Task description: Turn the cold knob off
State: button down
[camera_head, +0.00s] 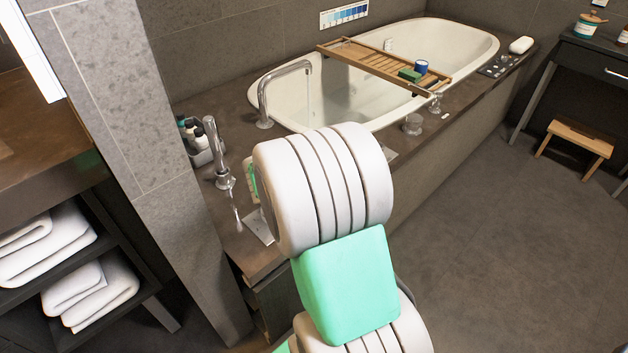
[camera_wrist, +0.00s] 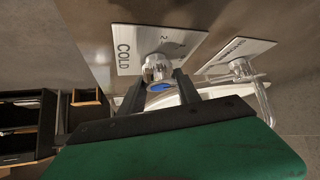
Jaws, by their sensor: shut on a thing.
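The cold knob (camera_wrist: 157,68) is a round, shiny metal knob in the wrist view. It stands on a pale plate (camera_wrist: 125,50) lettered COLD. My gripper (camera_wrist: 160,79) has its two dark fingers on either side of the knob, and it is shut on it. A blue spot shows just below the knob, between the fingers. In the head view, my white and green arm covers the gripper, and I cannot make out the cold knob there.
A white bathtub (camera_head: 440,45) with a curved spout (camera_head: 285,85) and a wooden tray (camera_head: 385,65) lies behind my arm. A hand shower (camera_head: 216,150) stands left. A second labelled plate (camera_wrist: 250,45) with a metal knob is close on the right. Open floor (camera_head: 520,250) lies right.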

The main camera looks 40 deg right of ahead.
jog(key=shift+w+f+m+g+h, duration=0.1)
jog(key=shift+m+g+h, duration=0.2)
jog(key=shift+m+g, duration=0.7)
jog(key=shift+m+b, duration=0.3)
jog(key=c, duration=0.9)
grip_release()
jog(key=shift+o, duration=0.2)
jog(key=shift+a, duration=0.1)
jog(key=p+v, duration=0.2)
jog(key=v, duration=0.5)
jog(key=shift+a+r, duration=0.3)
